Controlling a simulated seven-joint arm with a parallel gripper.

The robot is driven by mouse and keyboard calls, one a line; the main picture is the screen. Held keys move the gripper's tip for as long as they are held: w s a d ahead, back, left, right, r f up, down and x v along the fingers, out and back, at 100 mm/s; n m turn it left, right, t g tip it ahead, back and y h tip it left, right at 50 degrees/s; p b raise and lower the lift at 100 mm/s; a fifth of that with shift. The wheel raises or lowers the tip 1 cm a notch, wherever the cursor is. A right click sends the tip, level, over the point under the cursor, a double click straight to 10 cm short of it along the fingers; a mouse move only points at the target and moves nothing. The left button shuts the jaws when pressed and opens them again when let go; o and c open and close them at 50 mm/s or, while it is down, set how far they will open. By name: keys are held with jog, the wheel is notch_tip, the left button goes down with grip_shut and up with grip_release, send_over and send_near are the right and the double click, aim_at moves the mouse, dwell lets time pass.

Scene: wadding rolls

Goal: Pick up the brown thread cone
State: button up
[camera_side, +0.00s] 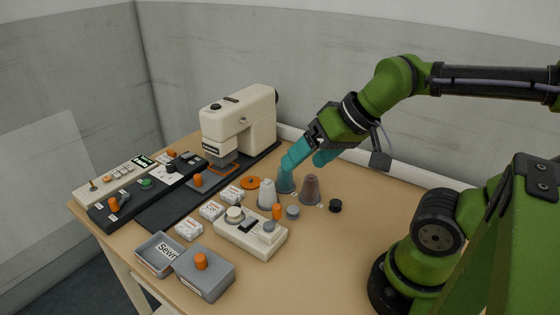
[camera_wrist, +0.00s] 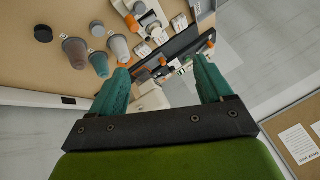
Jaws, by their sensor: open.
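The brown thread cone (camera_side: 311,189) stands upright on the table, to the right of a teal cone (camera_side: 286,181) and a white cone (camera_side: 266,194). In the wrist view the brown cone (camera_wrist: 75,53) is at the upper left, with the teal cone (camera_wrist: 99,64) and white cone (camera_wrist: 119,48) beside it. My gripper (camera_side: 305,158) has teal fingers and is above the cones in the side view, nearest the teal one. In the wrist view its fingers (camera_wrist: 161,85) are spread apart with no cone between them.
A small black cap (camera_side: 335,206) and a grey cap (camera_side: 292,212) lie near the brown cone. A cream sewing machine (camera_side: 238,120) stands behind. A cream device (camera_side: 250,235) and a grey box (camera_side: 204,275) are in front.

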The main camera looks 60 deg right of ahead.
jog(key=w+d+f+m+g+h, duration=0.1)
jog(key=w+d+f+g, duration=0.15)
jog(key=d, duration=0.25)
jog(key=w+d+f+g+h, duration=0.1)
jog(key=w+d, duration=0.2)
jog(key=d, duration=0.2)
jog(key=n+g, duration=0.2)
jog(key=n, duration=0.1)
send_near(311, 176)
jog(key=f, duration=0.3)
jog(key=w+f, duration=0.1)
jog(key=f, duration=0.2)
jog(key=shift+w+f, duration=0.25)
jog(key=shift+f, duration=0.1)
jog(key=shift+w+d+f, duration=0.1)
jog(key=shift+f, duration=2.6)
jog(key=shift+c, duration=0.3)
